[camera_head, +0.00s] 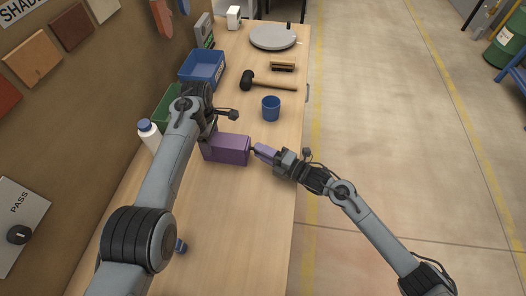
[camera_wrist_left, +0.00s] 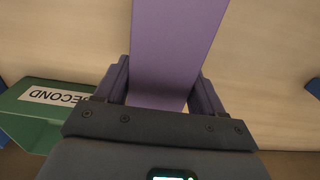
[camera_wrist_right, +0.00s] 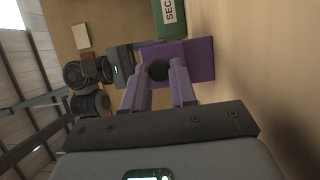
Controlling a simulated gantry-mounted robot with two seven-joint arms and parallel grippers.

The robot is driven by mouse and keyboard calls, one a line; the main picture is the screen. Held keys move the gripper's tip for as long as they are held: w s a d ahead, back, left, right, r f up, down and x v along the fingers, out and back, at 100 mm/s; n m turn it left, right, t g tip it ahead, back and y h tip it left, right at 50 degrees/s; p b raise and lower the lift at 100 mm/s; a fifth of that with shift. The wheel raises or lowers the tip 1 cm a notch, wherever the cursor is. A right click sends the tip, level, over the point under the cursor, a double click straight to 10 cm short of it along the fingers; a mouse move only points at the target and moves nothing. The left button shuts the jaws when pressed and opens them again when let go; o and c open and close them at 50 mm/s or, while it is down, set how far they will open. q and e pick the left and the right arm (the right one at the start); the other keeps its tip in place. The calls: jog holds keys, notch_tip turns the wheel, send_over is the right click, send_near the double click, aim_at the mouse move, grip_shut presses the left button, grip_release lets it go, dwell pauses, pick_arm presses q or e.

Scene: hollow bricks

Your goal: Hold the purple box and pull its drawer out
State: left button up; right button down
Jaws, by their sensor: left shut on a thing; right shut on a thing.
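The purple box (camera_head: 228,150) lies on the wooden table in the head view. My left gripper (camera_head: 209,137) is shut on its left end; in the left wrist view the fingers stand on both sides of the purple box (camera_wrist_left: 172,50). My right gripper (camera_head: 257,150) is at the box's right end. In the right wrist view its purple fingers are shut on a dark round knob (camera_wrist_right: 158,70) on the purple front (camera_wrist_right: 193,60). I see no clear gap between drawer and box; the drawer's sides are hidden.
A white bottle (camera_head: 149,136) and a green bin (camera_head: 166,108) stand left of the box. A blue cup (camera_head: 271,108), a mallet (camera_head: 264,83), a blue bin (camera_head: 203,68) and a grey disc (camera_head: 273,37) are farther back. The table in front of the box is mostly clear.

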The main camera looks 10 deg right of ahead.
jog(key=s+d, duration=0.1)
jog(key=d, duration=0.2)
jog(key=s+d, duration=0.1)
jog(key=d, duration=0.2)
jog(key=s+d, duration=0.2)
jog(key=d, duration=0.1)
jog(key=shift+d, duration=0.3)
jog(key=shift+s+d, duration=0.1)
jog(key=shift+d, duration=0.2)
pick_arm(q)
jog(key=shift+a, duration=0.1)
pick_arm(e)
jog(key=c, duration=0.9)
grip_release()
jog(key=v, duration=1.2)
